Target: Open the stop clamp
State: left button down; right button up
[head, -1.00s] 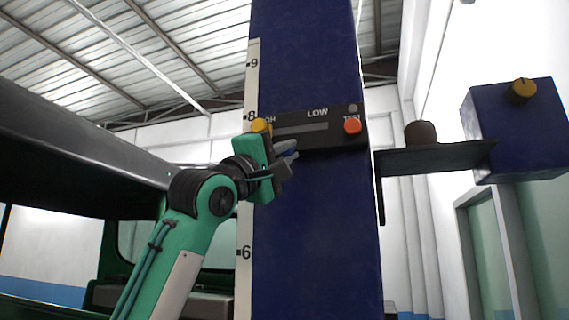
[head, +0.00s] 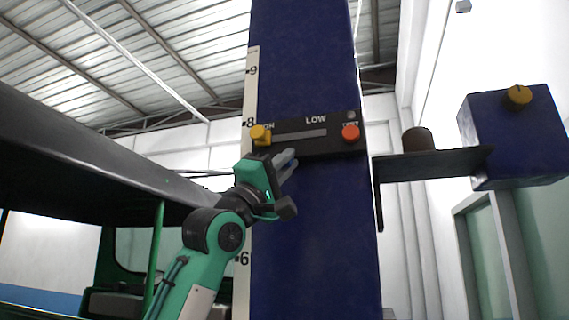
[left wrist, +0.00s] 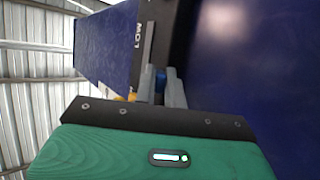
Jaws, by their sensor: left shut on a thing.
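The black control panel (head: 318,146) on the blue column carries a slot, the word LOW, a yellow knob (head: 260,135) at its left end and an orange-red button (head: 350,133) at its right. My left gripper (head: 291,158) is at the panel's lower edge, right of and below the yellow knob. My right gripper is not in view.
The blue column (head: 312,240) has a number scale (head: 245,200) on its left edge. A dark shelf (head: 435,165) with a brown cylinder (head: 418,139) and a blue box (head: 515,140) with a yellow knob stand right. A dark vehicle roof (head: 90,150) fills the left.

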pick_arm(q)
jog(key=c, duration=1.6)
grip_release()
jog(key=shift+r, duration=0.1)
jog(key=shift+c, duration=0.2)
jog(key=shift+o, duration=0.8)
jog(key=shift+w+d, duration=0.1)
jog(key=shift+f, duration=0.3)
jog(key=b+v, duration=0.7)
jog(key=v, duration=0.6)
jog(key=shift+a, duration=0.3)
